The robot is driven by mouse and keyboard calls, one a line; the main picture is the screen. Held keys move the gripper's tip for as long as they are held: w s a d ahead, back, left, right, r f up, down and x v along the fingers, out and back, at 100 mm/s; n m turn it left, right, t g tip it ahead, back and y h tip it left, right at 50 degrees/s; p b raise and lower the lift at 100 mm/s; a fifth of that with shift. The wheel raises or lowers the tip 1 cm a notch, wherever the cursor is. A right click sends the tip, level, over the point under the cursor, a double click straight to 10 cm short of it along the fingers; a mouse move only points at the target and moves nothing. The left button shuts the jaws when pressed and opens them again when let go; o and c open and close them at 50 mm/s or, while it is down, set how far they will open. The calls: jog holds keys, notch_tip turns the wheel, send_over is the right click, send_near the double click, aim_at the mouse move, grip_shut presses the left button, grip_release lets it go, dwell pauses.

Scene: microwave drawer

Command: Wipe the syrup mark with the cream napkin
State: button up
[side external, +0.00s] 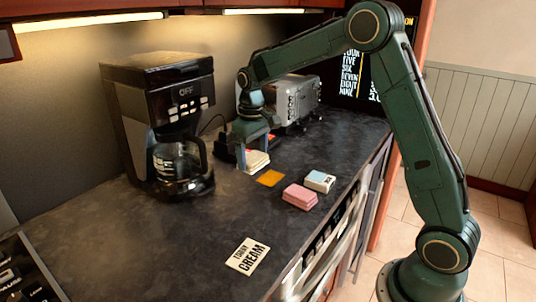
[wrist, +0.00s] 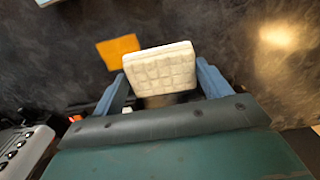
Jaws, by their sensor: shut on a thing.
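My gripper (side external: 254,152) is shut on the cream napkin (side external: 257,160), a pale folded stack with a quilted face. In the wrist view the napkin (wrist: 160,68) sits between the two blue fingers of my gripper (wrist: 165,80). The syrup mark (side external: 270,178) is an orange square patch on the dark counter, just in front of and to the right of the napkin. Whether the napkin touches the counter is hard to tell.
A pink stack (side external: 300,197) and a light blue and white stack (side external: 319,181) lie right of the mark. A card reading TODAY CREAM (side external: 248,257) lies in front. A coffee maker (side external: 165,125) stands left, a silver appliance (side external: 292,103) behind. The counter's front middle is clear.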

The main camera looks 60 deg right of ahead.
aim_at(262, 184)
jog(key=d, duration=0.4)
jog(key=shift+s, duration=0.2)
jog(key=shift+f, duration=0.15)
jog(key=shift+a+f, duration=0.1)
jog(key=shift+f, duration=3.55)
jog(key=shift+d+f, duration=0.4)
jog(key=shift+d, duration=0.3)
jog(key=shift+c, duration=0.3)
jog(key=shift+d, duration=3.4)
jog(key=shift+a, duration=4.25)
jog(key=shift+d+r, duration=0.15)
jog(key=shift+r, duration=4.05)
